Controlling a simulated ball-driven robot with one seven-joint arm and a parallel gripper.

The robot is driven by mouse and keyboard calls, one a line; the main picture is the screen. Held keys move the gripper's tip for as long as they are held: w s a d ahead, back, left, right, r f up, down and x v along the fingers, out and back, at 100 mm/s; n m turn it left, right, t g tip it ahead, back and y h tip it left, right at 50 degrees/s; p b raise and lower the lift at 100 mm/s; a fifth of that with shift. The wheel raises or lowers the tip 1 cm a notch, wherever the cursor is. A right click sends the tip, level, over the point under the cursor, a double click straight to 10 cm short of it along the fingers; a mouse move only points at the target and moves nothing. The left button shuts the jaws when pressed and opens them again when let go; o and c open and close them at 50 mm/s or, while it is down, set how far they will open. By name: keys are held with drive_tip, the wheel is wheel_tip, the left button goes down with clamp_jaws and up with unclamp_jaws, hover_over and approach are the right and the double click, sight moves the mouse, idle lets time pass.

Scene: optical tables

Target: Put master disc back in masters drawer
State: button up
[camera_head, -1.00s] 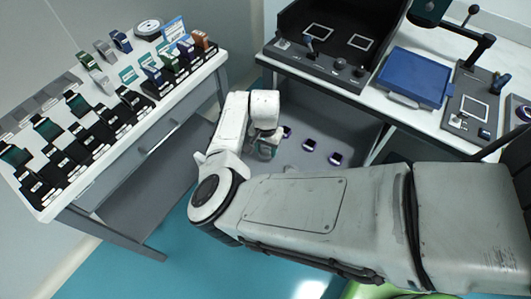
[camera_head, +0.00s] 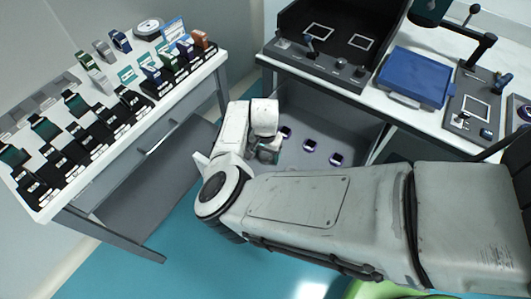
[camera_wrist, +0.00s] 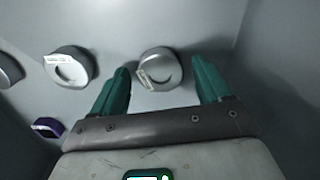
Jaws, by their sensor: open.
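My gripper (camera_wrist: 158,85) is open, with its two green fingers apart. A round silver disc with a white label (camera_wrist: 160,69) shows between the fingertips in the wrist view; neither finger visibly touches it. A similar labelled silver disc (camera_wrist: 70,67) sits to its left, and part of another (camera_wrist: 8,70) shows at the left edge. They are in a grey open drawer or bay (camera_head: 310,115), seen below the right-hand table in the head view. There my gripper (camera_head: 268,153) is low at its left side, partly hidden by my arm. I cannot tell which disc is the master.
Small dark, purple-rimmed pieces (camera_head: 309,145) sit in a row in the bay; one purple piece (camera_wrist: 47,127) shows at lower left in the wrist view. The left table (camera_head: 105,165) carries many dark holders. A blue case (camera_head: 415,78) lies on the right-hand table (camera_head: 440,122).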

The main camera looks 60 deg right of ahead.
sight(265, 156)
drive_tip(key=shift+r, duration=0.1)
wheel_tip(265, 156, up, 12)
drive_tip(key=p, duration=0.2)
idle(0.3)
